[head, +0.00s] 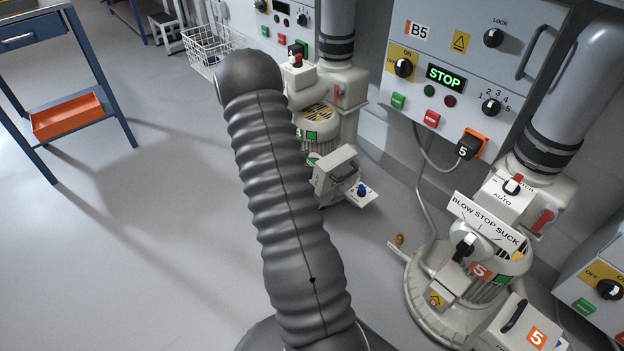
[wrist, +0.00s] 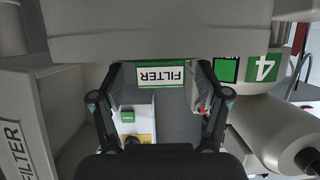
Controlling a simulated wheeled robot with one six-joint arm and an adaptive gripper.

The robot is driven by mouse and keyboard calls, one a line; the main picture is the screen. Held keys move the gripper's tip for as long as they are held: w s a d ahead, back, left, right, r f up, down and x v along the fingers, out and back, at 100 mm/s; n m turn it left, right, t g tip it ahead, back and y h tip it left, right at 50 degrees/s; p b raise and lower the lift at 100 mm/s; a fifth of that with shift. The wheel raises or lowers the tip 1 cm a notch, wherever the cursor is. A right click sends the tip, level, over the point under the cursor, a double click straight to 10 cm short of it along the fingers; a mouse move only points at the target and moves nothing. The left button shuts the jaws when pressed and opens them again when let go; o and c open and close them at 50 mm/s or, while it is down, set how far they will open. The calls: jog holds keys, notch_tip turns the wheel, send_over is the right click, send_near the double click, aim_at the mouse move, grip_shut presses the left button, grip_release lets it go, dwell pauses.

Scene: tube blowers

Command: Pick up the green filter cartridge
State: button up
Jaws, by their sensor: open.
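In the wrist view, a green-edged plate marked FILTER (wrist: 166,75), upside down, shows between the fingers of my gripper (wrist: 160,97). It looks like the end of the green filter cartridge, but most of the body is hidden under the grey housing above. My gripper is open, one finger on each side of the plate, and I cannot tell whether either touches it. In the head view my arm hides the gripper, and the cartridge cannot be made out.
A grey FILTER panel (wrist: 22,140) stands close on the left in the wrist view. Blower 4's grey box (head: 336,172) shows beside my arm in the head view. Blower 5 (head: 440,290) stands to the right. Open floor lies left, near a blue cart with an orange tray (head: 68,116).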

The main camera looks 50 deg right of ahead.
grip_shut()
jog(key=shift+r, duration=0.1)
dwell(0.3)
